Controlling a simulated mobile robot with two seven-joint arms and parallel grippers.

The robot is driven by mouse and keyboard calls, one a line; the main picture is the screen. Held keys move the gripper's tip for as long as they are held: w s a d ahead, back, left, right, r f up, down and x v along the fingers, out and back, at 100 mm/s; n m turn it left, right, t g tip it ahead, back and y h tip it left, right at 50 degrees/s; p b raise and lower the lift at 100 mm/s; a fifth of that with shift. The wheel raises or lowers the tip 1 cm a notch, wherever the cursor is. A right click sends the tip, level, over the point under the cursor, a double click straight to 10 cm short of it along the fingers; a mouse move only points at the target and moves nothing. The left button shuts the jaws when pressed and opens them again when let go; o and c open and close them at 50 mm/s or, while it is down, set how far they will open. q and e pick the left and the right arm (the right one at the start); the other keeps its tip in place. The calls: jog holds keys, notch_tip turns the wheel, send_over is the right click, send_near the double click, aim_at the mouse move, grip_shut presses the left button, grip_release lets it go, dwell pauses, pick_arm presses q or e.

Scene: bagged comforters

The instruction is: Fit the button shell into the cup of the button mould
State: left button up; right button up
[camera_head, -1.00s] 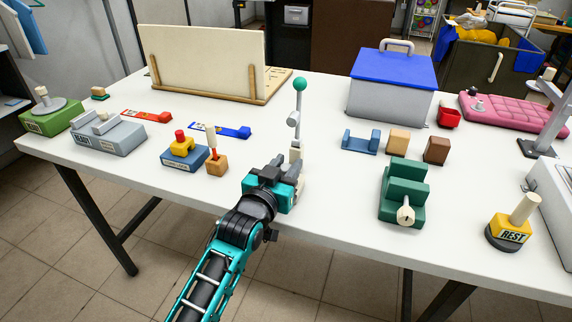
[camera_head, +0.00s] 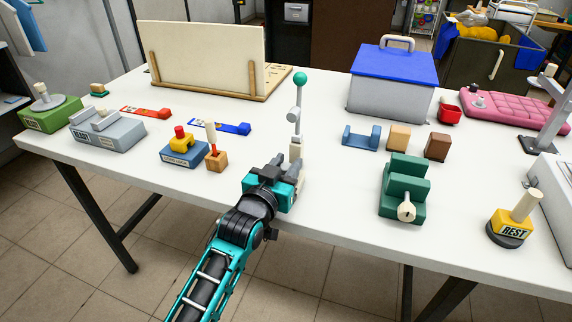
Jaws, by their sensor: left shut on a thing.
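My left gripper (camera_head: 286,165) reaches in over the front edge of the table, its dark fingers pointing away toward the foot of a small upright lever press (camera_head: 296,120) with a green ball on its handle. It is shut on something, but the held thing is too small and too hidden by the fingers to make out. I cannot pick out the button shell for certain. The button mould and its cup are not clearly visible either; the gripper covers the base of the press. My right gripper is not in view.
The white table (camera_head: 330,210) holds a blue block with a yellow top (camera_head: 184,152), a wooden block with a stick (camera_head: 216,160), a green stepped fixture (camera_head: 404,190), a blue-lidded box (camera_head: 392,85) and a yellow REST stand (camera_head: 512,222). Bare tabletop lies between the gripper and the green fixture.

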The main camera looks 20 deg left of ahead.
pick_arm(q)
jog(key=shift+f+b, duration=0.4)
jog(key=shift+f, duration=0.3)
jog(key=o, duration=1.8)
jog(key=shift+s+a+r+p, duration=0.1)
jog(key=shift+s+r+p, duration=0.2)
jog(key=shift+s+p, duration=0.3)
jog(key=shift+s+a+r+p, duration=0.1)
jog(key=shift+s+r+p, duration=0.2)
jog(key=shift+s+p, duration=0.25)
jog(key=shift+s+r+p, duration=0.3)
jog(key=shift+s+p, duration=0.35)
jog(key=shift+s, duration=0.05)
jog(key=shift+s+r+p, duration=0.3)
jog(key=shift+s+p, duration=0.35)
jog(key=s+a, duration=0.1)
jog(key=s, duration=1.2)
jog(key=shift+a+r, duration=0.2)
jog(key=shift+r, duration=0.1)
